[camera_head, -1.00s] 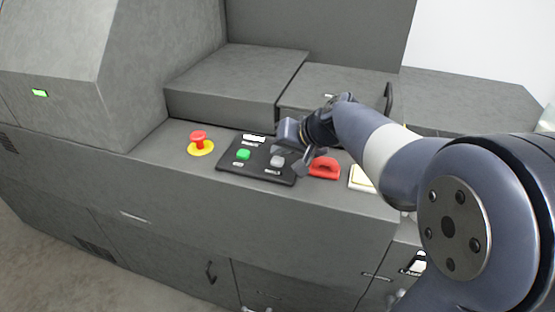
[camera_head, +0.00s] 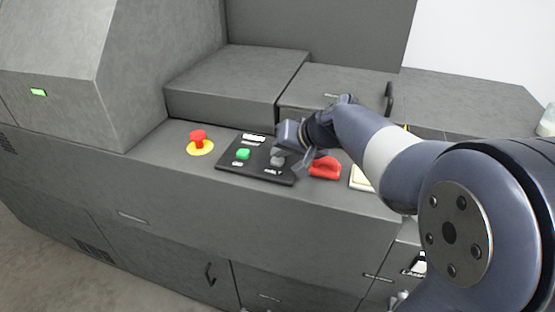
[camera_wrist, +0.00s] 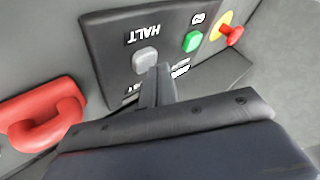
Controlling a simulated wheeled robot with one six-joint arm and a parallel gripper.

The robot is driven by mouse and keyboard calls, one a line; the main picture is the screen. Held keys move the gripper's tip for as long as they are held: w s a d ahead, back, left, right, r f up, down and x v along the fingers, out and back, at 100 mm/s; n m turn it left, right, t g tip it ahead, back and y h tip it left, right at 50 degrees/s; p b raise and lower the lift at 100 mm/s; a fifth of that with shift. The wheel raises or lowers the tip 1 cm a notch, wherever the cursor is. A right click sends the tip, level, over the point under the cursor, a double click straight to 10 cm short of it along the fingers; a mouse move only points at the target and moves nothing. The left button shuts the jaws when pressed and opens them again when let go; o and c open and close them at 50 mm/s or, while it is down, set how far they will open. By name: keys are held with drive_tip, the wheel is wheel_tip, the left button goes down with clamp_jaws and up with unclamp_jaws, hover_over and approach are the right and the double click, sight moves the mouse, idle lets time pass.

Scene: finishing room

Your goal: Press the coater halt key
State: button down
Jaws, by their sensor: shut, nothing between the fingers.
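The coater halt key is a light grey square key (camera_wrist: 145,60) on a black control panel (camera_wrist: 110,50), beside a "HALT" label that appears inverted in the wrist view. In the head view the grey key (camera_head: 277,161) sits at the right part of the panel (camera_head: 240,170), partly hidden by my gripper (camera_head: 296,162). In the wrist view my gripper (camera_wrist: 162,70) is shut and empty. Its fingertips appear right beside the grey key; whether they touch it I cannot tell.
A green key (camera_head: 243,154) is on the same panel. A red mushroom button (camera_head: 198,138) on a yellow disc stands to its left. A red handle-like part (camera_head: 324,167) lies to its right. A raised grey housing (camera_head: 235,80) stands behind the panel.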

sight(281, 162)
drive_tip(key=shift+f+b, duration=0.45)
drive_tip(key=shift+b, duration=0.05)
idle(0.3)
idle(0.4)
drive_tip(key=shift+r+p, duration=0.55)
drive_tip(key=shift+r, duration=0.35)
drive_tip(key=shift+r, duration=0.1)
wheel_tip(281, 162, up, 5)
drive_tip(key=p, duration=0.3)
drive_tip(key=shift+p, duration=0.35)
drive_tip(key=shift+s+f, duration=0.1)
drive_tip(key=shift+f, duration=0.1)
